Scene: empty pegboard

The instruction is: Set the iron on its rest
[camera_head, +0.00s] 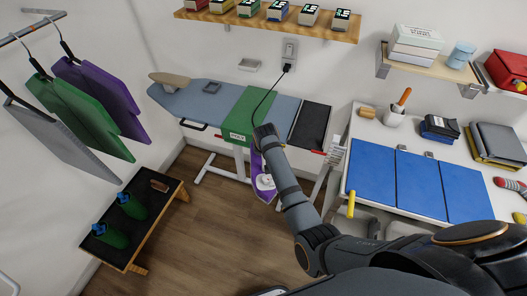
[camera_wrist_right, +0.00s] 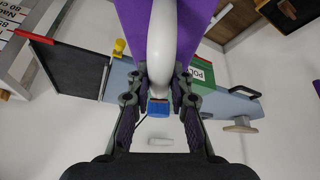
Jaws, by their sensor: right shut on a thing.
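The iron (camera_head: 262,177), with a purple body and white handle, is held off the near edge of the ironing board (camera_head: 200,97), partly hidden by my right arm. In the right wrist view the iron (camera_wrist_right: 165,40) fills the top middle. My right gripper (camera_wrist_right: 161,88) is shut on its white handle, with a blue part showing between the fingers. A dark flat panel with a red edge, apparently the rest (camera_head: 311,124), is at the board's right end; it also shows in the wrist view (camera_wrist_right: 75,70). The iron is apart from it. My left gripper is out of view.
A green cloth (camera_head: 246,112) lies across the board. A black cord runs from the wall outlet (camera_head: 290,50) toward the iron. A white table with blue panels (camera_head: 420,183) stands to the right. A low bench (camera_head: 133,222) and hanging clothes (camera_head: 85,105) are left.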

